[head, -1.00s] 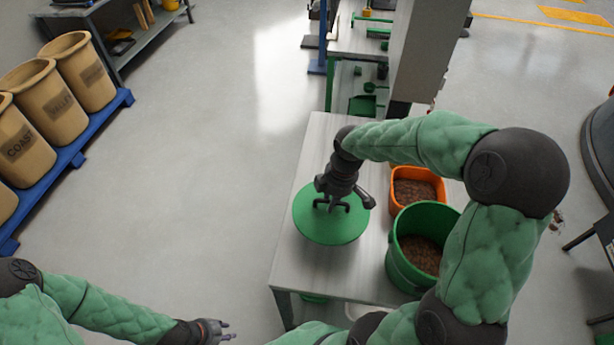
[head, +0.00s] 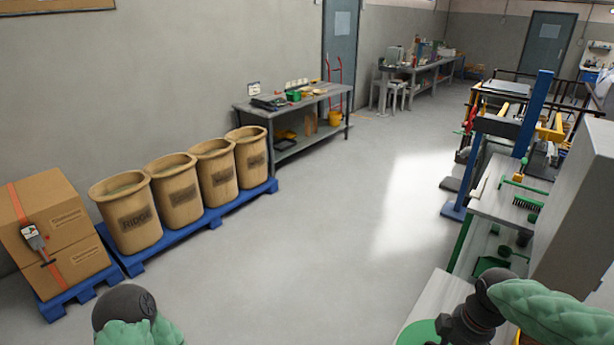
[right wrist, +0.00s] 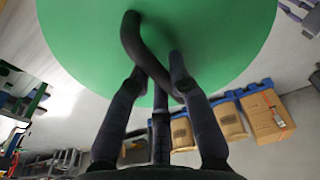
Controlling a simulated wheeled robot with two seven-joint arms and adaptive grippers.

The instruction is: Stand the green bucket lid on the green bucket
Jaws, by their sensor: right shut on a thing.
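The green bucket lid (right wrist: 215,45) is a flat round disc with a dark curved handle (right wrist: 133,40). It fills the top of the right wrist view. My right gripper (right wrist: 155,80) is shut on this handle, its fingers crossing the bar. In the head view only a sliver of the lid (head: 420,333) shows at the bottom edge, below my right wrist. The green bucket is out of view. In the head view my left arm shows only as a rounded joint at the bottom left, without its gripper.
A pale table (head: 440,293) shows at bottom right, with an orange rim (head: 524,338) partly behind my right arm. Tan bins (head: 180,190) and cartons (head: 60,225) on blue pallets line the left wall. The middle floor is clear.

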